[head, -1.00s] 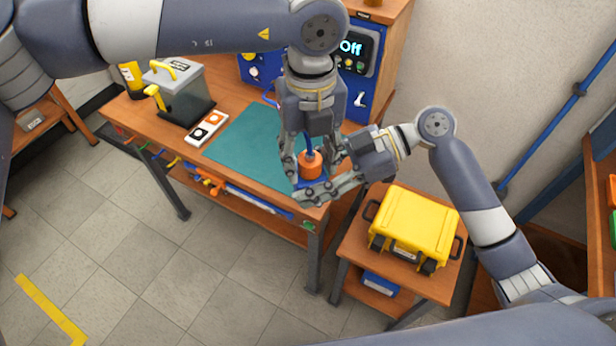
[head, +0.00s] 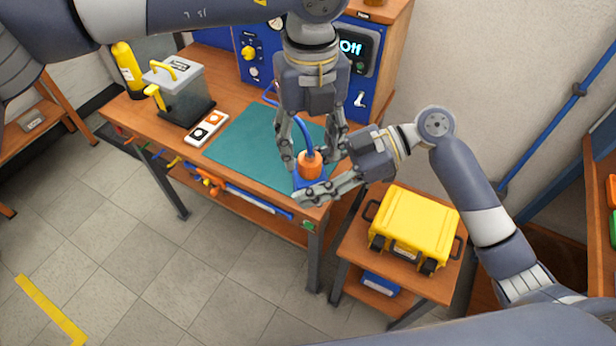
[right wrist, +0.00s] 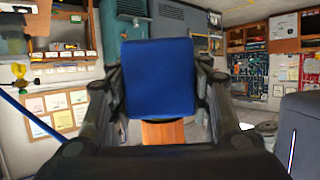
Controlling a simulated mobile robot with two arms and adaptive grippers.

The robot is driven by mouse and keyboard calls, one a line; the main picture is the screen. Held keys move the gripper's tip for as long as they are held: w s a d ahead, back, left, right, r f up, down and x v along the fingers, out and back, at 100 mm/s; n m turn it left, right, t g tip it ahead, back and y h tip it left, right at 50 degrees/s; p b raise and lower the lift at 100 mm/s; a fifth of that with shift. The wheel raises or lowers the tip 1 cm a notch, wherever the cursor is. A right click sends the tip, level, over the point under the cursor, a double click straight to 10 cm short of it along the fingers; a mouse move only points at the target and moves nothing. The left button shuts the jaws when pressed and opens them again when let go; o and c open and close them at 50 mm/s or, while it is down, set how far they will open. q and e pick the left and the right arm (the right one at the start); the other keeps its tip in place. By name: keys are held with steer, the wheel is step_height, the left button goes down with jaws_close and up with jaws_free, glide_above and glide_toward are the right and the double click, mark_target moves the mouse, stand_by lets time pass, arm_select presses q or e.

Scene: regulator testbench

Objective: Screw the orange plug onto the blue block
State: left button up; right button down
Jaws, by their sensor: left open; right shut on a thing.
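The orange plug (head: 310,165) stands upright on top of the blue block (head: 299,183), with a blue hose rising from its top. Whether its thread is tight cannot be told. My left gripper (head: 311,151) is open and points down, its fingers spread on either side of the hose and plug, apart from the plug. My right gripper (head: 314,184) comes in from the right and is shut on the blue block over the front right corner of the bench. In the right wrist view the blue block (right wrist: 158,78) fills the space between the fingers; an orange-brown surface shows below it.
A green mat (head: 245,150) covers the bench beside the grippers. A two-button panel (head: 206,128), a grey box with yellow handles (head: 182,92) and a blue panel reading "Off" (head: 368,70) stand behind. A yellow case (head: 418,220) sits on a side table at right.

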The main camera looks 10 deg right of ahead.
arm_select(q)
steer(key=shift+r, duration=0.45)
steer(key=o, duration=0.6)
steer(key=shift+c, duration=0.2)
step_height(320, 180, up, 12)
